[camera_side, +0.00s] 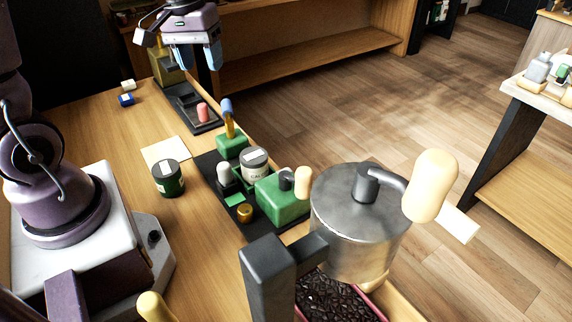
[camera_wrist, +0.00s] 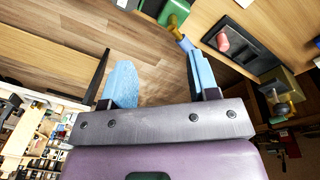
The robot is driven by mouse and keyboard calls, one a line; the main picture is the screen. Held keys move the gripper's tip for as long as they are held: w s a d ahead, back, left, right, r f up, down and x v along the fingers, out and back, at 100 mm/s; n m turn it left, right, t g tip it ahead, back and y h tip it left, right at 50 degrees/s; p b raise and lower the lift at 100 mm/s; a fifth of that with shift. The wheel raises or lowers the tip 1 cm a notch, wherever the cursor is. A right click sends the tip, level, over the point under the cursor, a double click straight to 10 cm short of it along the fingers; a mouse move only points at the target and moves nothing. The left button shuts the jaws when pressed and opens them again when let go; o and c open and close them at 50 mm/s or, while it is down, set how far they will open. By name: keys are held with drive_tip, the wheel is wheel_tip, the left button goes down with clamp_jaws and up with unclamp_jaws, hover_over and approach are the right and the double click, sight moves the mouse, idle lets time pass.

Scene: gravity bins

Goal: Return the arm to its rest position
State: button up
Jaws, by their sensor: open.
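My gripper (camera_side: 193,56) is raised at the top of the side view, above the far end of the wooden table. Its two blue fingers stand apart with nothing between them. In the wrist view my gripper (camera_wrist: 163,84) also shows its blue fingers wide apart, with bare wooden floor between and beyond them. No object is held. The rest position itself is not marked in either view.
A black tray with a pink piece (camera_side: 203,112) lies below my gripper. Green machine parts (camera_side: 283,200), a labelled jar (camera_side: 254,163), a dark can (camera_side: 168,178) and a large metal drum (camera_side: 352,222) stand along the table (camera_side: 100,122). A shelf (camera_side: 310,62) is behind.

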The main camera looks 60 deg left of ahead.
drive_tip(key=s+d+r+m+t, duration=0.2)
drive_tip(key=s+d+r+m, duration=0.2)
drive_tip(key=s+d, duration=0.1)
drive_tip(key=s+d+r+m+t, duration=0.2)
drive_tip(key=s+d+r+m, duration=0.1)
drive_tip(key=d, duration=0.5)
drive_tip(key=shift+s+d+r+m+y, duration=0.2)
drive_tip(key=shift+s+r+m+y, duration=0.15)
drive_tip(key=shift+s+r, duration=0.45)
